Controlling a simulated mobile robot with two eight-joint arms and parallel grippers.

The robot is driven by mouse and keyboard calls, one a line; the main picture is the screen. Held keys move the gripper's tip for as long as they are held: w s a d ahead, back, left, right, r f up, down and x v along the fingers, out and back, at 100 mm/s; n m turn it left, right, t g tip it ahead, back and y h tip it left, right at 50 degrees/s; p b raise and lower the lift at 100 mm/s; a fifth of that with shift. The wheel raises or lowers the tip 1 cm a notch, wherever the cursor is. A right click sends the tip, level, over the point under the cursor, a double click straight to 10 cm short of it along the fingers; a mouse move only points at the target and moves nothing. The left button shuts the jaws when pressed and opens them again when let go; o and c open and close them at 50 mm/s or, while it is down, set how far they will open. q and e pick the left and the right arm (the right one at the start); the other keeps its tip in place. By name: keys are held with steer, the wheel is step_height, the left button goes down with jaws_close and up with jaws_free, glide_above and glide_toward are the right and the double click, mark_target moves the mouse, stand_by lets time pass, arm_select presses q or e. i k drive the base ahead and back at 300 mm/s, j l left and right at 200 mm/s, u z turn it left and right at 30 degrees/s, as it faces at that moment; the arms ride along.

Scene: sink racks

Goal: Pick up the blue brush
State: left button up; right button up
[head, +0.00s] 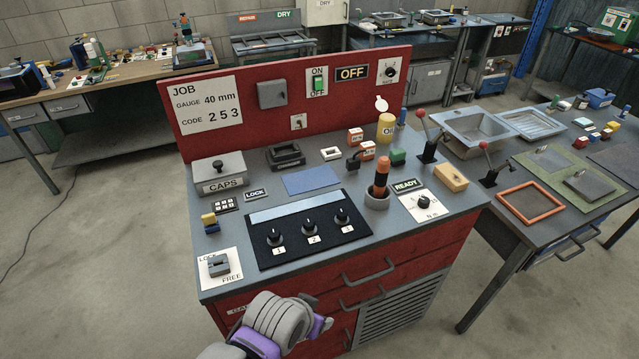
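I cannot clearly make out a blue brush in the head view. Another blue object (599,98) lies on the far right table and looks more like a block or box. A grey and purple part of my arm shows at the bottom, in front of the red bench. No gripper fingertips can be made out, and nothing held is visible.
A sink (478,128) and an orange frame (530,203) are at right.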

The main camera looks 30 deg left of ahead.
mark_target(401, 125)
steer(key=i+l+u, duration=0.1)
steer(key=i+l, duration=0.15)
steer(key=i+l+u, duration=0.1)
steer(key=i+l, duration=0.15)
steer(key=l, duration=0.25)
steer(key=i+l+u, duration=0.1)
steer(key=i+l, duration=0.15)
steer(key=l, duration=0.15)
steer(key=i+l+u, duration=0.15)
steer(key=l, duration=0.25)
steer(key=i, duration=0.1)
